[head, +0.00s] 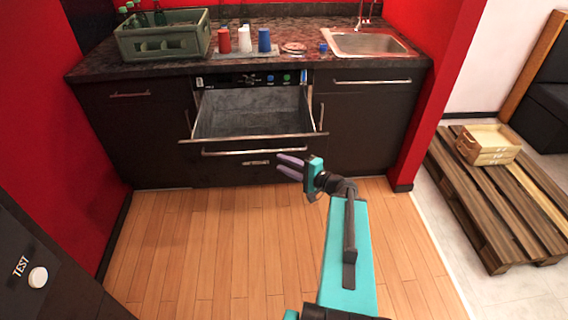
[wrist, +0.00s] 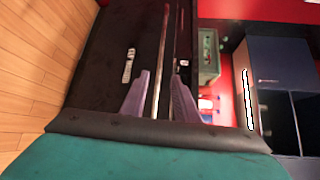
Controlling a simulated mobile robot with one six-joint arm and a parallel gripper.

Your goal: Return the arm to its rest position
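My arm reaches in from the bottom of the head view, its teal link angled up toward the counter. My gripper (head: 280,166) has two purple fingers spread apart, with nothing seen held between them. It stands in front of the dark lower cabinet, below the front edge of the pulled-out drawer (head: 250,112). In the wrist view my gripper (wrist: 160,85) also shows its fingers apart. A long pale bar runs through the gap between them in that picture; I cannot tell its distance from the fingers.
The counter holds a green crate (head: 165,38) with bottles, red, white and blue cups (head: 244,40), and a sink (head: 368,42). A wooden pallet (head: 500,200) with a small wooden box (head: 488,143) lies at the right. The wooden floor (head: 200,240) before the cabinets is clear.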

